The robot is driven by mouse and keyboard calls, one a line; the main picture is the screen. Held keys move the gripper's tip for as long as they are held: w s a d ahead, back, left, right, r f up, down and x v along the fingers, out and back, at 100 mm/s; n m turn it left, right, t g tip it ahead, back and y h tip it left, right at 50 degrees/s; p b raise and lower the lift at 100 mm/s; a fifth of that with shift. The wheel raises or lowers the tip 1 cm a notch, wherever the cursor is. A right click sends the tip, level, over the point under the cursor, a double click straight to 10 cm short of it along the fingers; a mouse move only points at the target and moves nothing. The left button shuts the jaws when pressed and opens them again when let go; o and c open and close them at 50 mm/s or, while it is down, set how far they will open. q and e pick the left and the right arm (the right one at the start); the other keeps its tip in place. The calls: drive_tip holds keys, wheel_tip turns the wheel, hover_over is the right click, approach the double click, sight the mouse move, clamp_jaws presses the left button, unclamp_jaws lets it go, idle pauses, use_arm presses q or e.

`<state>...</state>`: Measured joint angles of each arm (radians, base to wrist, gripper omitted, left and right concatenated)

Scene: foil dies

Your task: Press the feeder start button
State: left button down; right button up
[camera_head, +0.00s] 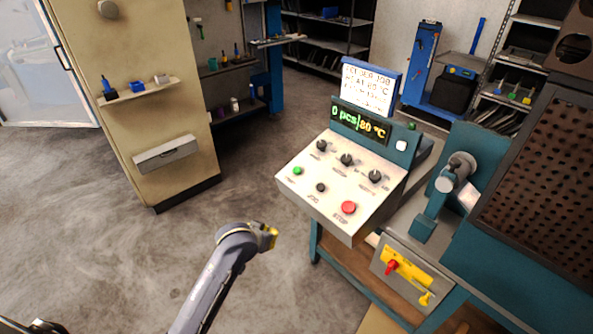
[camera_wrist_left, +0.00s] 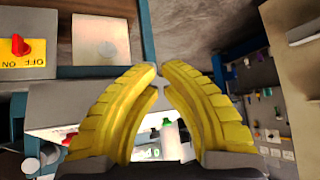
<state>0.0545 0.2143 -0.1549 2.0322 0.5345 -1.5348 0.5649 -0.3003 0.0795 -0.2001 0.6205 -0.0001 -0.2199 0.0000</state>
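The control panel (camera_head: 322,205) has a sloped white face. A green button (camera_head: 297,170) is at its left edge, with a black button (camera_head: 321,187) and a larger red button (camera_head: 348,208) to its right. The label under the red one seems to read STOP; the green one's is too small to read. My left gripper (camera_head: 270,236) is left of and in front of the panel, apart from it. In the wrist view its yellow fingers (camera_wrist_left: 159,72) have their tips nearly together, with nothing between them. A small green spot (camera_wrist_left: 167,122) shows behind them. My right gripper is out of view.
Several black knobs (camera_head: 346,160) line the panel's upper part. The display (camera_head: 359,122) reads 0 pcs and 80 °C, below a white notice (camera_head: 369,88). A yellow switch plate (camera_head: 405,268) with a red handle is below right. The floor left of the panel is clear.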

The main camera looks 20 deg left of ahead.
use_arm(q)
drive_tip(key=w+d+r+n+h, duration=0.1)
drive_tip(key=w+r+n+h, duration=0.15)
drive_tip(key=w+r, duration=0.85)
wheel_tip(320, 180, up, 10)
drive_tip(key=n+t+h, duration=0.1)
drive_tip(key=n+h, duration=0.1)
drive_tip(key=n, duration=0.2)
hover_over(296, 168)
drive_tip(key=s+a, duration=0.2)
drive_tip(key=shift+d+f, duration=0.1)
drive_tip(key=shift+d, duration=0.15)
drive_tip(key=shift+w+d+f, duration=0.25)
drive_tip(key=shift+w+f, duration=0.1)
drive_tip(key=shift+f, duration=1.05)
drive_tip(key=shift+w+d+f, duration=0.25)
drive_tip(key=shift+w+f, duration=0.15)
drive_tip(key=shift+f, duration=1)
drive_tip(key=shift+w+d+f, duration=0.25)
drive_tip(key=shift+w+f, duration=0.1)
drive_tip(key=shift+f, duration=1.05)
